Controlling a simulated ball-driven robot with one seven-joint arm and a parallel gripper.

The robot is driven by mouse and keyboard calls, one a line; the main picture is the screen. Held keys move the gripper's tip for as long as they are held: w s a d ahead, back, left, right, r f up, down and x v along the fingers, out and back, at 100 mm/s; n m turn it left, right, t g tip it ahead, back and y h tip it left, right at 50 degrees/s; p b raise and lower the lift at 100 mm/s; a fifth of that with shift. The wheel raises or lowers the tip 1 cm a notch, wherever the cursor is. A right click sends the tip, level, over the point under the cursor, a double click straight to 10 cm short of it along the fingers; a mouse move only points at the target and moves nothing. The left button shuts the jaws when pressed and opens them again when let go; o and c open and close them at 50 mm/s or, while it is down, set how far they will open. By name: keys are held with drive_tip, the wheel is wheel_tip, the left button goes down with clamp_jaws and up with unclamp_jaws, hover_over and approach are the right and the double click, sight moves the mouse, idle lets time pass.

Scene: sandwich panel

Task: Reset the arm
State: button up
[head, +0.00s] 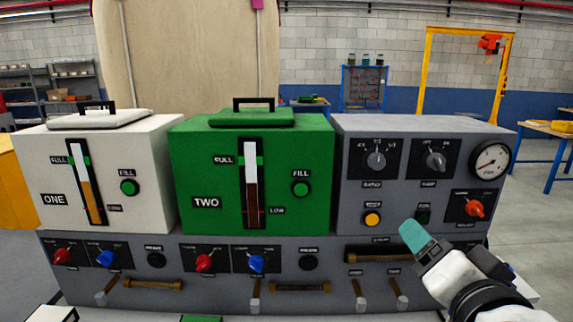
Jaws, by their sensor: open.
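My gripper (430,254) is at the lower right, in front of the grey control box (400,215). It is open, with a teal tip pointing up and left, and I see nothing held in it. My white and black arm comes in from the bottom right.
A white tank ONE (145,180) and a green tank TWO (228,170) stand left of the grey box. Below runs a grey panel (200,285) with red and blue knobs, levers and wooden handles. Open floor (535,230) lies at the right.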

drive_tip(key=s+d+f+n+g, duration=0.25)
drive_tip(key=s+f+g, duration=0.2)
drive_tip(key=f, duration=0.65)
drive_tip(key=s+d+f+n+g, duration=0.25)
drive_tip(key=s+f, duration=0.35)
drive_tip(key=f, duration=0.5)
drive_tip(key=s+d+f+n+g, duration=0.1)
drive_tip(key=s+d+f+g, duration=0.3)
drive_tip(key=f, duration=0.7)
drive_tip(key=s+f+n+g, duration=0.1)
drive_tip(key=s+f+g, duration=0.1)
drive_tip(key=s+f, duration=0.2)
drive_tip(key=s+a+f+n+g, duration=0.1)
drive_tip(key=s+f, duration=0.4)
drive_tip(key=s, duration=0.5)
drive_tip(key=shift+a+g+y, duration=0.15)
drive_tip(key=shift+g+y, duration=0.15)
drive_tip(key=shift+g, duration=0.4)
